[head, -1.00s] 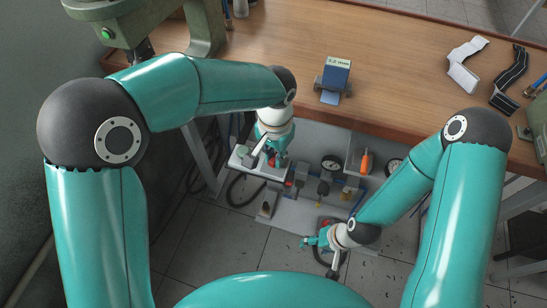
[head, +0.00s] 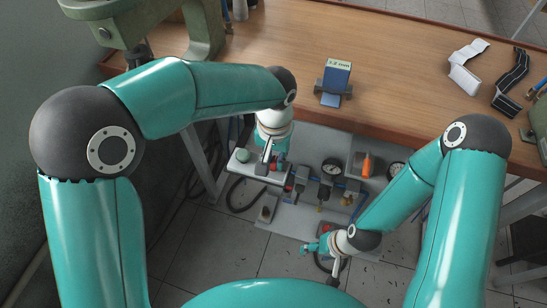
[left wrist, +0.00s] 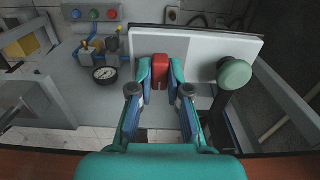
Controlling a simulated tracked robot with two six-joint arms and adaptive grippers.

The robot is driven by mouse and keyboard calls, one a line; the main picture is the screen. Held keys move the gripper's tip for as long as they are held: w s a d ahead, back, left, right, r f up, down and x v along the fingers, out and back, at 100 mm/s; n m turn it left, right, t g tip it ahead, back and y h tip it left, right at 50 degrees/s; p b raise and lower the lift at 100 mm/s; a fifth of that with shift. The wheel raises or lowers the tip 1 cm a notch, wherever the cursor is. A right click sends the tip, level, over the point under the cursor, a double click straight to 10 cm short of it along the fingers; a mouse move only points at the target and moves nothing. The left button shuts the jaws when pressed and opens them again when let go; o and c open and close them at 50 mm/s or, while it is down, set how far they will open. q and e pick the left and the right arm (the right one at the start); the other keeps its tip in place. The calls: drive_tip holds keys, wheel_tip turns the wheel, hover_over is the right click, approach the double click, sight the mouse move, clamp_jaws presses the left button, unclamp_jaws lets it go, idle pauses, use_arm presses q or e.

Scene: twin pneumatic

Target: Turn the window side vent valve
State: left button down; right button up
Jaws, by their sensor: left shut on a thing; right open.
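In the left wrist view, my left gripper (left wrist: 160,88) is shut on a red valve handle (left wrist: 160,66), with one finger on each side of it. The handle stands at the edge of a pale plate (left wrist: 200,48). In the head view, my left gripper (head: 270,165) is below the bench's front edge, at this plate, and its wrist and fingers mostly hide the handle. A green round knob (left wrist: 235,73) is beside the handle; it also shows in the head view (head: 243,155). My right gripper (head: 312,247) is open and low, above the floor, apart from the plate.
A pressure gauge (head: 331,167) and fittings sit on the grey panel right of my left gripper. The wooden bench (head: 400,75) overhangs above, bearing a blue block (head: 336,76) and straps. Black hoses hang below the plate.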

sight(274, 160)
use_arm(q)
drive_tip(key=c, duration=1.1)
unclamp_jaws()
drive_tip(key=shift+w+r, duration=0.1)
drive_tip(key=shift+w, duration=0.1)
drive_tip(key=shift+s, duration=0.1)
wheel_tip(274, 160, up, 12)
drive_tip(key=shift+f, duration=0.1)
